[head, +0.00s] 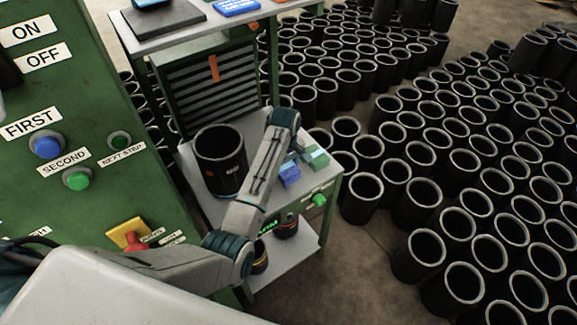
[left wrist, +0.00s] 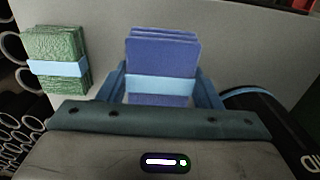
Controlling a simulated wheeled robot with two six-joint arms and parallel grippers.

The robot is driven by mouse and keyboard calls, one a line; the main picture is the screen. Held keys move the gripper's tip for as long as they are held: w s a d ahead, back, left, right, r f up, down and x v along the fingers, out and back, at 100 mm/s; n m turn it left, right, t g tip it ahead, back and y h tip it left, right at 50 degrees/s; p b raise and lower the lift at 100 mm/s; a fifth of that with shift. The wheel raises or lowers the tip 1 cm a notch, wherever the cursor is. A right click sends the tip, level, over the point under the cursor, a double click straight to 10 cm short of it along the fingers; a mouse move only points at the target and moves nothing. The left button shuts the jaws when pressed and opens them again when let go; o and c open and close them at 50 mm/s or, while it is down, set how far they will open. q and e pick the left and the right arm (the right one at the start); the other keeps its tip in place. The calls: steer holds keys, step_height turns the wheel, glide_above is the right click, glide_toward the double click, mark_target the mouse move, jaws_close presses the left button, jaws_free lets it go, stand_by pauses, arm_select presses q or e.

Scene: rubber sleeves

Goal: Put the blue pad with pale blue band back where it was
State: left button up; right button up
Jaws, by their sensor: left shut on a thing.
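The blue pad with pale blue band (head: 289,175) is at the right part of the small grey table (head: 327,176). In the left wrist view the blue pad (left wrist: 163,55) is between the fingers of my left gripper (left wrist: 165,96), which is shut on it. In the head view my left gripper (head: 287,158) is partly hidden by its own arm. I cannot tell whether the pad touches the tabletop. A green pad with a pale blue band (head: 317,157) is just right of it; it also shows in the left wrist view (left wrist: 57,60). My right gripper is not in view.
A large black sleeve (head: 219,160) stands on the table left of my left arm. A green control panel (head: 75,120) stands at the left. A raised shelf (head: 180,32) is behind the table. Many black sleeves (head: 420,200) crowd the floor at right.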

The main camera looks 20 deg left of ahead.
mark_target(289, 169)
arm_select(q)
steer(key=shift+w+d, duration=0.1)
steer(key=shift+w, duration=1.2)
step_height(289, 169, down, 3)
steer(key=shift+s+r+p, duration=0.1)
steer(key=shift+r+p, duration=0.1)
steer(key=shift+p, duration=0.6)
steer(key=shift+f, duration=0.5)
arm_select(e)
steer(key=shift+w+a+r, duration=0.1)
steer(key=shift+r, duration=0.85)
arm_select(q)
steer(key=o, duration=0.9)
steer(key=shift+f, duration=0.15)
